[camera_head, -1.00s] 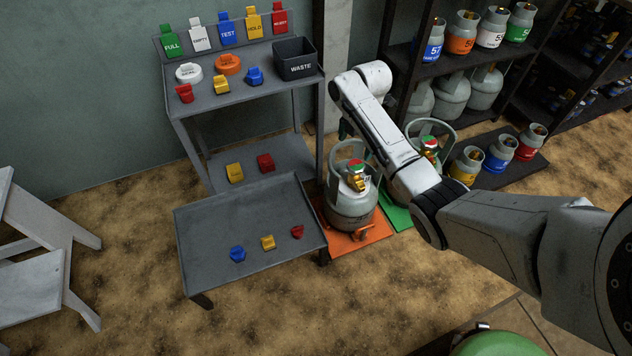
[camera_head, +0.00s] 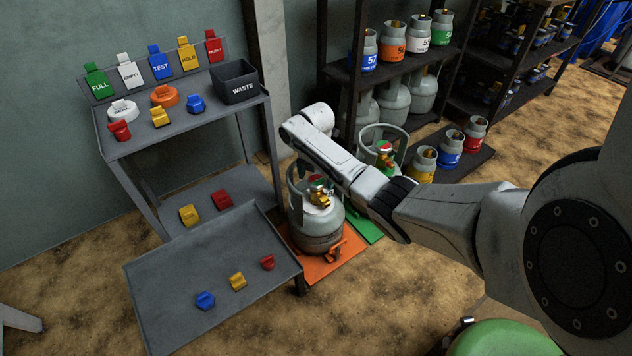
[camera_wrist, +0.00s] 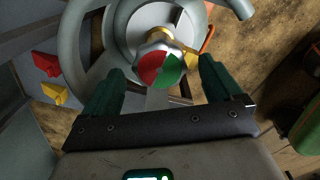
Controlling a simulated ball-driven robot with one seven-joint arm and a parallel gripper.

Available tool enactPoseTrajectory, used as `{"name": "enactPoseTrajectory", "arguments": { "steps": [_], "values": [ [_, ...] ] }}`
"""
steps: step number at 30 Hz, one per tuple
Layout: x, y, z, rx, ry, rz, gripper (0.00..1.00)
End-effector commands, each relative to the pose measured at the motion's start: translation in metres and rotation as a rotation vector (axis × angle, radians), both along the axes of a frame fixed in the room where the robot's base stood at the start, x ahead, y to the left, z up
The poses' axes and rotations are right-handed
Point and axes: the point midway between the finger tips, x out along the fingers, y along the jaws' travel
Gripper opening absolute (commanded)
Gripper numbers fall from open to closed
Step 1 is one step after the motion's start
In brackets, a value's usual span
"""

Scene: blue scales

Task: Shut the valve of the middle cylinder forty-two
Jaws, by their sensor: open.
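A grey cylinder (camera_head: 316,228) with a ring collar stands on an orange mat (camera_head: 335,262) beside the grey rack. Its number cannot be read. Its valve has a red and green handwheel, seen from above in the wrist view (camera_wrist: 160,69), and a brass body. My gripper (camera_wrist: 160,66) is open, with one dark green finger on each side of the handwheel. I cannot tell whether the fingers touch it. Another grey cylinder with a red and green valve (camera_head: 384,150) stands behind on a green mat (camera_head: 366,228).
The cylinder's collar (camera_wrist: 78,45) curves close around the valve and my fingers. The grey rack (camera_head: 190,285) at left holds coloured tags and a waste bin (camera_head: 235,82). Dark shelves with more cylinders stand behind. A green rounded object (camera_head: 500,340) is at the bottom.

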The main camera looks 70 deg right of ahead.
Motion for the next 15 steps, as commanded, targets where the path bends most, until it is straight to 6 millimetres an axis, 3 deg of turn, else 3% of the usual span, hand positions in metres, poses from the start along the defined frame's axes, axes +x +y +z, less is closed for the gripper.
{"name": "enactPoseTrajectory", "arguments": {
  "steps": [11, 15],
  "values": [
    [0.0002, -0.0002, -0.0061, -0.001, -0.001, -0.001, 0.92],
    [0.0003, -0.0001, -0.0061, 0.0, -0.001, 0.0, 0.81]
  ]
}}
